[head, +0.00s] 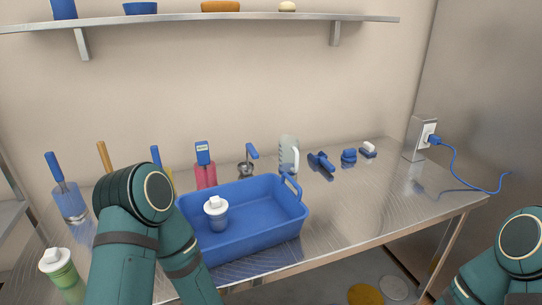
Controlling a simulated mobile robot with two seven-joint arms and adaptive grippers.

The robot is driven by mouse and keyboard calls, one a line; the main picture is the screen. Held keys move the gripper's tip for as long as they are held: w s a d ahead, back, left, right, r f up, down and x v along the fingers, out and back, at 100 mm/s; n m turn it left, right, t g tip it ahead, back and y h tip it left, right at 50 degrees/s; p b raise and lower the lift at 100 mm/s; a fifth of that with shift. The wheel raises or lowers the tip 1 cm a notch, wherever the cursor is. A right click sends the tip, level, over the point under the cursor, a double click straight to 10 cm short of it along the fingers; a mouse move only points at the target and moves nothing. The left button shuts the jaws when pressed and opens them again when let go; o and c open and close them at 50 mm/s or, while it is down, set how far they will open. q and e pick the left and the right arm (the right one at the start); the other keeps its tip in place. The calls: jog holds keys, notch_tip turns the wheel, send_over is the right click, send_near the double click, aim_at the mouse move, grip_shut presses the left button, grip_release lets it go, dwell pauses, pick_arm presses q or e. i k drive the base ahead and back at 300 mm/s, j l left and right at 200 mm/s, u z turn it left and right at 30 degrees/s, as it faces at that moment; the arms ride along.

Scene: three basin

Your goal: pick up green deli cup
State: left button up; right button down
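A green cup with a white lid (63,275) stands on the left end of the metal table, at the lower left of the head view, cut by or close to the bottom edge. My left arm's dark green links rise just to its right. A second cup, bluish with a white lid (216,212), is in the blue basin (283,238). Neither of my grippers shows. Only an elbow part of my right arm is in view at the lower right.
The steel table (350,212) has free room at its right. Along the wall stand a blue-handled container (70,200), a red bottle (205,172), a pale bottle (288,155) and several small blue items. A wall shelf (200,20) runs above. A blue cable (465,182) hangs at a socket.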

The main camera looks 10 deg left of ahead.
aim_at(67, 276)
jog(key=u, duration=1.5)
